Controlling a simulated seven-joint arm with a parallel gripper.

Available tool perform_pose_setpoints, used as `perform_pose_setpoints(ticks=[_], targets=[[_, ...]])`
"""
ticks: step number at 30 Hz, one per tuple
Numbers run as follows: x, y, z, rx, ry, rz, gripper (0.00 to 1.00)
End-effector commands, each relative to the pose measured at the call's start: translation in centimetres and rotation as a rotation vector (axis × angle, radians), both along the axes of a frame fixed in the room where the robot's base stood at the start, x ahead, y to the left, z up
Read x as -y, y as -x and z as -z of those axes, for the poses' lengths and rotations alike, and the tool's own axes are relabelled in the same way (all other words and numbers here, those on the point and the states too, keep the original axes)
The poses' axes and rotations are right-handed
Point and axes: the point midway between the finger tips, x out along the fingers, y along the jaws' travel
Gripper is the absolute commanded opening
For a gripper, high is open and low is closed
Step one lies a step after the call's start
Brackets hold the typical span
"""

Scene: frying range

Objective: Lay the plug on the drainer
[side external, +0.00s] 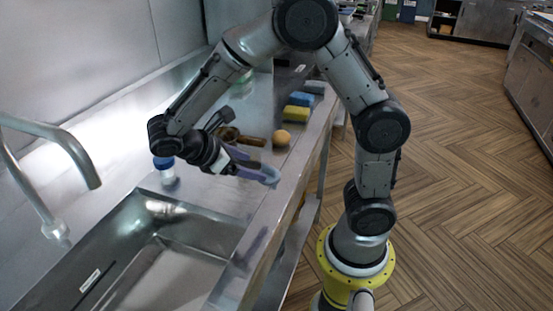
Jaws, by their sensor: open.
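My gripper (252,168) is open over the steel counter, just beyond the far right corner of the sink. Bluish-purple shapes show at its fingertips; I cannot tell whether anything besides the fingers is there. I cannot make out the plug for certain in this view. I cannot pick out a drainer either; my arm and gripper cover part of the counter.
A steel sink (137,216) fills the near left, with a curved tap (75,150) over it. A blue-capped container (165,172) stands by its far edge. Beyond my gripper lie a round tan object (281,138), brown wooden-looking items (250,141) and coloured sponge-like blocks (297,112).

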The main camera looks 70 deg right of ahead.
Motion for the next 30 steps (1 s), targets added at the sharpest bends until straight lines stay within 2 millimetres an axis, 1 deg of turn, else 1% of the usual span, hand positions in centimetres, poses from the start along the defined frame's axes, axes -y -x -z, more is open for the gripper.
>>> perform_pose_setpoints(ticks=[1, 3, 9, 12, 16, 19, 22, 30], targets=[[0.1, 1.2, -1.2, 0.096, -0.063, 0.060, 0.79], [-0.1, 2.6, -2.3, 0.222, -0.150, 0.140, 0.79], [-1.4, 6.4, -4.9, 0.592, -0.386, 0.372, 0.79], [-2.3, 7.9, -6.0, 0.774, -0.499, 0.481, 0.79], [-3.3, 9.4, -7.0, 0.969, -0.619, 0.597, 0.79], [-3.8, 10.0, -7.6, 1.070, -0.683, 0.657, 0.79], [-4.1, 10.3, -7.9, 1.125, -0.720, 0.688, 0.79], [-4.2, 10.4, -7.9, 1.143, -0.731, 0.700, 0.79]])
